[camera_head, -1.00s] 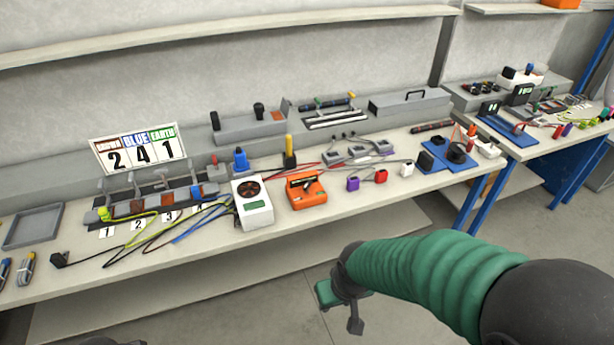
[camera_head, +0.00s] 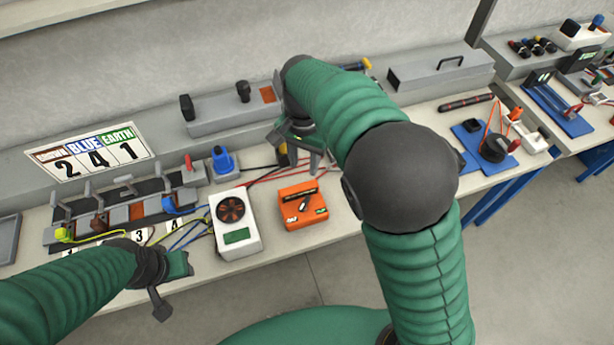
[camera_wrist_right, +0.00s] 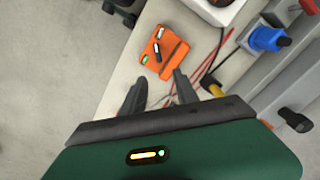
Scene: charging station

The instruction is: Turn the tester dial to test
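The tester appears to be the orange box (camera_head: 303,208) at the bench's front edge. It has a black dial bar on top, with a white label and a green label beside it; the words are too small to read. It also shows in the right wrist view (camera_wrist_right: 162,52), ahead of the fingers. My right gripper (camera_head: 301,150) is open and empty, above and behind the orange box, apart from it. Its spread fingers show in the right wrist view (camera_wrist_right: 160,84). My left gripper (camera_head: 177,285) is open and empty in front of the bench, at lower left.
A white box (camera_head: 237,235) with a round dark grille stands left of the orange box. A blue plug (camera_head: 222,161) and red wires lie behind. A lever row with coloured wires is at left. My right arm hides part of the bench.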

